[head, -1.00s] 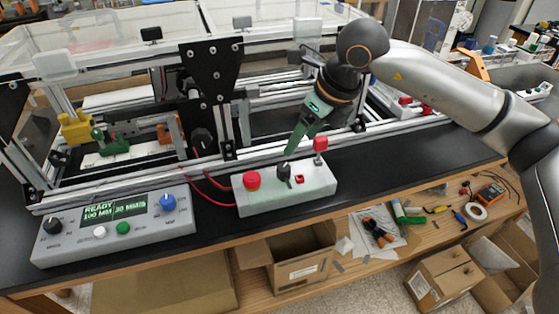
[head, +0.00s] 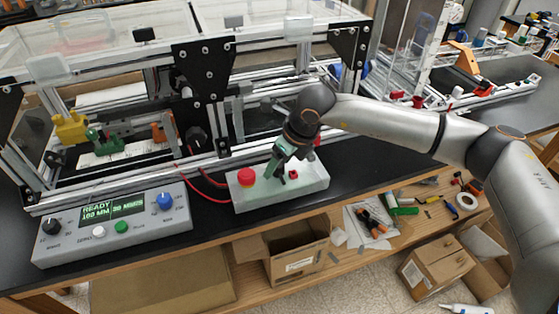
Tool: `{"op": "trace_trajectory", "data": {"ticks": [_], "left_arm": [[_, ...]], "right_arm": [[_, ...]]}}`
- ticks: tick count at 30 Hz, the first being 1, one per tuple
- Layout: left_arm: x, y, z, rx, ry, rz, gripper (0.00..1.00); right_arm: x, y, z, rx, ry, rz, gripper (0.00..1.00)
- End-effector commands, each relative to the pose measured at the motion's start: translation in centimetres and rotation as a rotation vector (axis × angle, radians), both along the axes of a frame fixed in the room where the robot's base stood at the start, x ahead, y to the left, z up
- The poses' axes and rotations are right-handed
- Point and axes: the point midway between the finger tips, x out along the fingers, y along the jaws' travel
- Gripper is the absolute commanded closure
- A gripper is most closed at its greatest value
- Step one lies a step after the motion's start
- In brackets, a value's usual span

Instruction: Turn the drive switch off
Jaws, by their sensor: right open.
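A pale switch box (head: 310,188) lies on the black bench top in front of the frame. It carries a round red mushroom button (head: 247,176), a small red square switch (head: 293,174) and a black knob, now largely hidden behind my fingers. Which of these is the drive switch I cannot read from any label. My right gripper (head: 280,178) points down at the box, its green and dark fingers open around or just beside the knob's place. Whether they touch it I cannot tell. My left gripper is not in view.
A grey control panel (head: 60,252) with a lit READY display (head: 112,210), a blue knob (head: 165,201) and a green button (head: 122,227) stands to the left. Red wires (head: 200,182) run behind the box. The extrusion frame (head: 100,170) rises close behind.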

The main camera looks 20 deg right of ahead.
Motion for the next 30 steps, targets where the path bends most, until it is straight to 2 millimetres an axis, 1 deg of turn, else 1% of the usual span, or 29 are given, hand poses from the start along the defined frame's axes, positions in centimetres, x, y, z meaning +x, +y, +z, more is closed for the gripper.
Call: {"op": "trace_trajectory", "data": {"ticks": [5,8,24,30], "left_arm": [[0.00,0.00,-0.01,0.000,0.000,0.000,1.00],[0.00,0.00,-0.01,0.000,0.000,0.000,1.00],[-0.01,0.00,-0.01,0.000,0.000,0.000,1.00],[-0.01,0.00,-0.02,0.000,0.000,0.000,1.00]], "right_arm": [[0.00,0.00,-0.01,0.000,0.000,0.000,0.29],[0.00,0.00,0.00,0.000,0.000,0.000,0.39],[0.02,-0.04,0.06,0.000,0.000,-0.001,1.00],[0.04,-0.05,0.07,-0.001,0.000,0.000,1.00]]}}
